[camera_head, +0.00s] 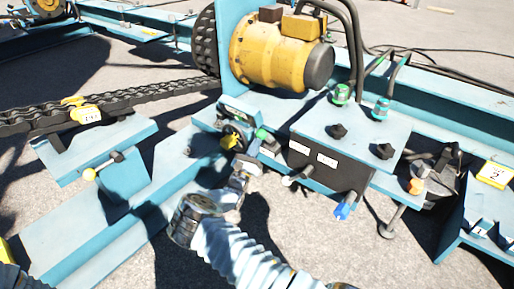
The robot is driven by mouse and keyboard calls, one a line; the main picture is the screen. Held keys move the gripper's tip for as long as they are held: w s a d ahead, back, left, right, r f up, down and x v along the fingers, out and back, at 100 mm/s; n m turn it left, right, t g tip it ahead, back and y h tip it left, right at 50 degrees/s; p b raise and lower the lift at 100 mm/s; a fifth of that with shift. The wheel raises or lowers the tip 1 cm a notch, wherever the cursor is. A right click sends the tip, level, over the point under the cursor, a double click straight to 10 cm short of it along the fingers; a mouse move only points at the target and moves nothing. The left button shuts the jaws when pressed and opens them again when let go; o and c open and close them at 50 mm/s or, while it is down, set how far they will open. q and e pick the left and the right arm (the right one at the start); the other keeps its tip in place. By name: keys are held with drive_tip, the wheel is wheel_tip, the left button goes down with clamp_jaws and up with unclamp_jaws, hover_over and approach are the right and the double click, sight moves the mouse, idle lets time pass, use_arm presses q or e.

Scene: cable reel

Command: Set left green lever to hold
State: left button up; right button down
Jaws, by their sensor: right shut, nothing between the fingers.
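A small green handle (264,135), which looks like the left green lever, sticks out at the left end of the blue control box (350,130). My right gripper (249,161) is just below and left of it, shut and empty, at the end of my pale ribbed arm. The fingertips are close to the handle; I cannot tell whether they touch it. The lever's set position is too small to read. My left gripper is not in view.
A lever with a blue grip (343,210) and a pale-tipped one (289,181) stick out below the box front. A yellow motor (275,55) is behind. A chain (130,97) runs left. Bare ground lies at the front.

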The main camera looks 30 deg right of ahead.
sight(263, 132)
drive_tip(key=r+p, duration=0.1)
drive_tip(key=d+r+g+y+p, duration=0.1)
drive_tip(key=p, duration=0.1)
drive_tip(key=d+r+g+y+p, duration=0.1)
drive_tip(key=r+p, duration=0.1)
drive_tip(key=shift+w+m, duration=0.35)
drive_tip(key=shift+m, duration=0.05)
drive_tip(key=d+y+p, duration=0.1)
drive_tip(key=d+r+g+y+p, duration=0.1)
drive_tip(key=p, duration=0.1)
drive_tip(key=shift+w+r+m+g+p, duration=0.15)
drive_tip(key=shift+w+m+g+p, duration=0.15)
drive_tip(key=shift+w, duration=0.1)
drive_tip(key=shift+w+d+r+g+y+p, duration=0.15)
drive_tip(key=shift+w+d+g+y+p, duration=0.2)
drive_tip(key=shift+d+y, duration=0.35)
drive_tip(key=shift+w+d+r, duration=0.25)
drive_tip(key=shift+d+r, duration=0.1)
drive_tip(key=shift+d, duration=0.25)
